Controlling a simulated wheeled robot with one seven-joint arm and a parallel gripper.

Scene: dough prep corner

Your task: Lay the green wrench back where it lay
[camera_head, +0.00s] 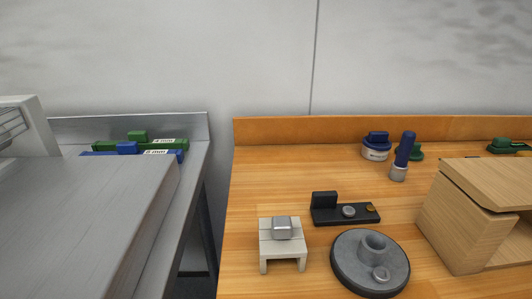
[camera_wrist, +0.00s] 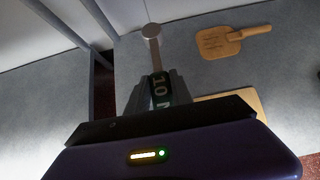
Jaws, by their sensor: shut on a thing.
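My gripper (camera_wrist: 158,88) is shut on a slim tool with a dark green grip, which I take to be the green wrench (camera_wrist: 159,92). Pale characters that look like "10 M" show on the grip between the fingers. A grey shank with a round end points away from the fingers, toward the top of the wrist view. The wrench is held above or over a grey surface (camera_wrist: 200,88); I cannot tell how high. The rest of the wrench is hidden by the gripper. Neither the gripper nor this wrench shows in the head view.
A wooden paddle (camera_wrist: 222,42) lies on the grey surface, with a pale board (camera_wrist: 235,101) nearer the gripper. In the head view, green (camera_head: 110,145) and blue (camera_head: 128,150) labelled pieces sit at left. A wooden bench (camera_head: 290,170) holds a round grey base (camera_head: 345,275) and a wooden box (camera_head: 455,235).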

